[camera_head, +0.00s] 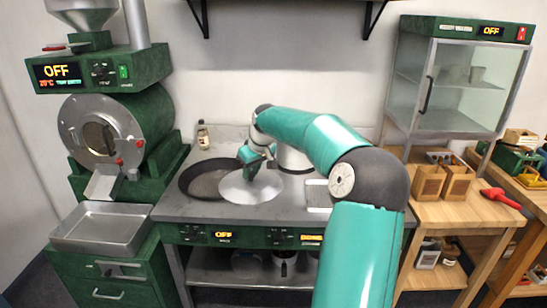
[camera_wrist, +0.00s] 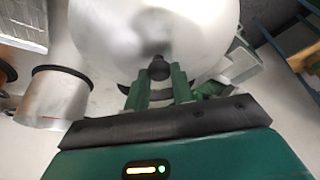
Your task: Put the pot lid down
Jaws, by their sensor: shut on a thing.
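The pot lid (camera_head: 262,190) is a round silver disc over the steel cooktop (camera_head: 190,212), overlapping the right side of the dark pan in the head view. I cannot tell whether it touches the surface. My gripper (camera_head: 252,163) is above the lid. In the wrist view the lid (camera_wrist: 115,35) fills the top, and my gripper's green fingers (camera_wrist: 158,84) are shut on its dark knob (camera_wrist: 158,68). A silver pot (camera_head: 292,160) stands behind my arm, partly hidden. A silver pot with a dark rim also shows at the left of the wrist view (camera_wrist: 50,103).
The dark pan (camera_head: 190,185) sits left of the lid. A small bottle (camera_head: 203,138) stands at the back. A green roaster (camera_head: 150,120) with a steel tray (camera_head: 100,208) is on the left. A glass cabinet (camera_head: 460,90) and wooden boxes (camera_head: 428,183) are on the right.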

